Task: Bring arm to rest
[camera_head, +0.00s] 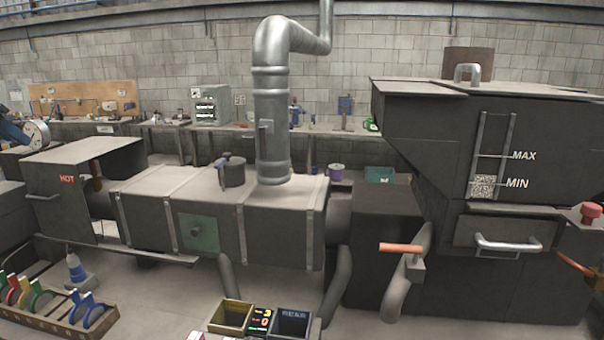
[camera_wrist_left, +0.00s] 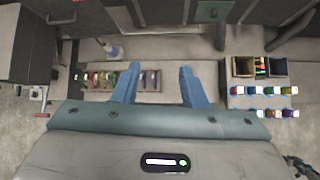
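My left gripper (camera_wrist_left: 158,76) shows in the left wrist view, with two blue fingers spread apart and nothing between them. It is open and empty, and the floor and a rack show beyond the fingers. I cannot make out this gripper clearly in the head view. My right gripper does not show in the head view. A dark part at the lower right edge of the left wrist view is too cut off to identify.
A rack of coloured pieces (camera_head: 45,318) stands at the lower left, near a spray bottle (camera_head: 75,266). Open bins (camera_head: 231,316) stand at bottom centre. Small coloured blocks (camera_wrist_left: 264,91) lie in rows at right. A dark furnace duct (camera_head: 283,228) and hopper machine (camera_head: 440,125) fill the back.

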